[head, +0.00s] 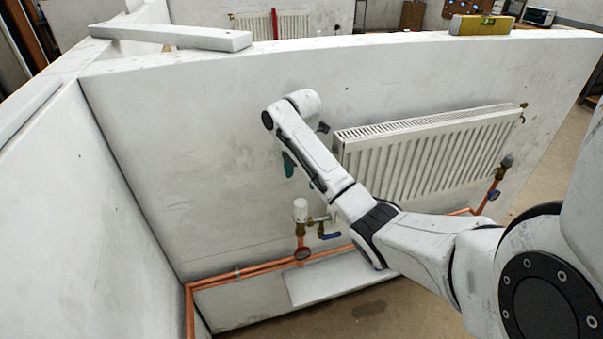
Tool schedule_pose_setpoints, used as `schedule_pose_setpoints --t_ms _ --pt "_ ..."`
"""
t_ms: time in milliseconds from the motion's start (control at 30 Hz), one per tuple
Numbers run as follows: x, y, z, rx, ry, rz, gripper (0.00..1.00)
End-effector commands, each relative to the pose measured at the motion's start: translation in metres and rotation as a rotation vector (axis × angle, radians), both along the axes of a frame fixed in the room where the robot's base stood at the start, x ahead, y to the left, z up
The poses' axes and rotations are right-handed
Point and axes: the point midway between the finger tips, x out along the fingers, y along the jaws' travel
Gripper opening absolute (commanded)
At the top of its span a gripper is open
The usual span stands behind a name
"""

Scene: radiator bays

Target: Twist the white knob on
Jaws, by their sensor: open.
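The white knob (301,208) stands upright on a brass valve at the radiator's lower left, above a copper pipe. It is in plain view. My gripper (298,174) is mostly hidden behind my own forearm. A teal finger shows left of the forearm and a small dark-and-teal part shows lower by its edge. The fingers are apart, above the white knob in the picture and not seen touching it. How far they are from it in depth I cannot tell.
Copper pipes run low along the wall. A yellow level (480,25) lies on the wall top.

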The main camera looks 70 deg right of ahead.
Motion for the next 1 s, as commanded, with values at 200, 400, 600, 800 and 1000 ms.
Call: schedule_pose_setpoints --t_ms 200,400,600,800,1000 --pt "-0.001 0.001 -0.033 0.002 0.005 0.0 0.76" --pt "-0.002 0.001 -0.063 0.004 0.005 -0.002 0.76" --pt "-0.002 0.002 -0.091 0.004 0.007 -0.003 0.76" --pt "-0.002 0.002 -0.121 0.004 0.007 -0.002 0.76" --pt "-0.002 0.001 -0.137 0.002 0.005 -0.002 0.76"
